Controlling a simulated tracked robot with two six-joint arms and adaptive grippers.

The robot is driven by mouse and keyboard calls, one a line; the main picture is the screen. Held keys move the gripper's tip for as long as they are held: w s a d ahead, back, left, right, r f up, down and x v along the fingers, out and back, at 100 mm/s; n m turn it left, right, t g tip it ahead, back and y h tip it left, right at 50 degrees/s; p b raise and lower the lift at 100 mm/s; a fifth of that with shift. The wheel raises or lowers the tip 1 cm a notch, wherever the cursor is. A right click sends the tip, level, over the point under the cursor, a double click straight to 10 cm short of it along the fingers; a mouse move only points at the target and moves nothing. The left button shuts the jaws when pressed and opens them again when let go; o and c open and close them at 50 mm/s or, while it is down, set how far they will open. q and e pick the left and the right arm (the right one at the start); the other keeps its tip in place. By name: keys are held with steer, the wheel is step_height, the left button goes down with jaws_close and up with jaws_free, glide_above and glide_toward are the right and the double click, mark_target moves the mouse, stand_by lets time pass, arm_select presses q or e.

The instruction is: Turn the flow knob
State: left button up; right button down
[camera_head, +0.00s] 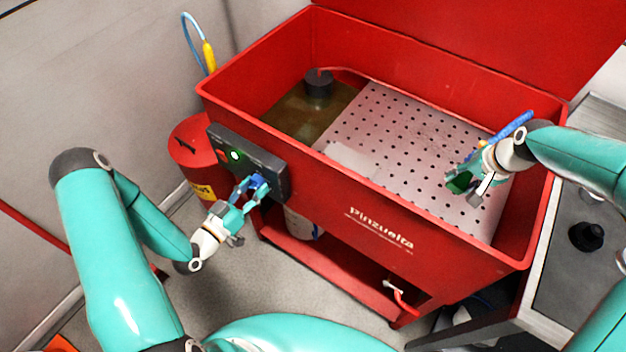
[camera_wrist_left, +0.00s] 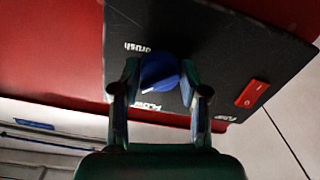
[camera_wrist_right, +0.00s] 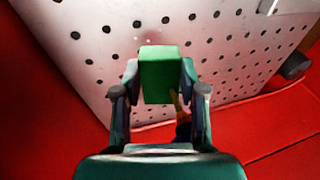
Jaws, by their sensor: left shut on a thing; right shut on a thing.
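The blue flow knob (camera_wrist_left: 159,72) sits on the dark control panel (camera_head: 220,146) on the front of the red wash tub. In the left wrist view it lies between my left gripper's fingers (camera_wrist_left: 160,80), with the words "brush" and "FLOW" printed beside it. In the head view my left gripper (camera_head: 252,189) is shut on the knob (camera_head: 260,182). My right gripper (camera_head: 468,178) is shut on a green block (camera_wrist_right: 160,75) above the perforated plate inside the tub. The block also shows in the head view (camera_head: 460,183), partly covered by the fingers.
The red tub (camera_head: 390,222) holds a perforated metal plate (camera_head: 390,130) and murky liquid at its left end. A blue-handled item (camera_head: 515,124) is near my right gripper. A red switch (camera_wrist_left: 253,93) is on the panel. A red drum (camera_head: 188,145) stands left of the tub.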

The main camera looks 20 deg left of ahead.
arm_select(q)
steer(key=n, duration=0.9)
steer(key=shift+n, duration=0.3)
stand_by(0.4)
steer(key=o, duration=1.1)
steer(key=shift+o, duration=0.2)
steer(key=shift+s, duration=0.1)
steer(key=v, duration=1.1)
steer(key=shift+s, duration=0.4)
steer(key=shift+a, duration=0.1)
